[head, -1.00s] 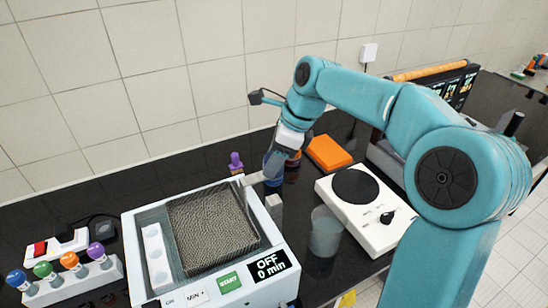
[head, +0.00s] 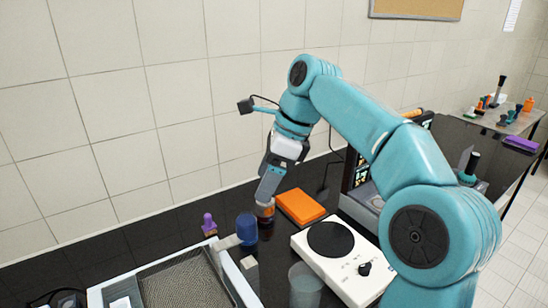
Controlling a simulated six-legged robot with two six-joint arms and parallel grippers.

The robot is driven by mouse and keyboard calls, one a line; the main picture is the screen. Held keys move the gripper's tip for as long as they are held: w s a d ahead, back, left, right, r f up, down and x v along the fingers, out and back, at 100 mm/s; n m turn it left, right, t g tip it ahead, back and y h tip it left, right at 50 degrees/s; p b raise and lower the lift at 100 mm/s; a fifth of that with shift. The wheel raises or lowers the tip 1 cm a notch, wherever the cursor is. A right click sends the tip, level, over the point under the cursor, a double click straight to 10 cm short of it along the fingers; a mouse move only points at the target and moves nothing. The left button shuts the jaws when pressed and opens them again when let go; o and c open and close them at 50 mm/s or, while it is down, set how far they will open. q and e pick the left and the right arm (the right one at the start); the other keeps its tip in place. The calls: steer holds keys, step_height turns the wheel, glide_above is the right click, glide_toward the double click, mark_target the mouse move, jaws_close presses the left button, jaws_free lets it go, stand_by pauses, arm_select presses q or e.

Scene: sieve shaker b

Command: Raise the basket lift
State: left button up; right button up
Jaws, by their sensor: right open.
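The white bath unit (head: 107,292) is at the lower left, cut off by the picture's bottom edge. Its wire mesh basket (head: 185,283) sits inside the rim. A pale grey arm-like piece (head: 228,242) and a small grey block (head: 249,268) stand at its back right corner; I cannot tell which of them belongs to the basket lift. My right gripper (head: 268,188) is open and points down, behind and to the right of that corner. Its fingertips overlap the top of a small brown jar (head: 265,210); contact is unclear. My left gripper is out of view.
A blue-capped bottle (head: 247,228) and a purple-topped item (head: 209,225) stand behind the bath. An orange box (head: 300,206), a white hotplate (head: 345,270) and a clear beaker (head: 305,286) are to the right. The tiled wall (head: 110,120) is close behind.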

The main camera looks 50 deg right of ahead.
steer(key=shift+p+v, duration=0.35)
steer(key=shift+v, duration=1.75)
steer(key=shift+s, duration=0.1)
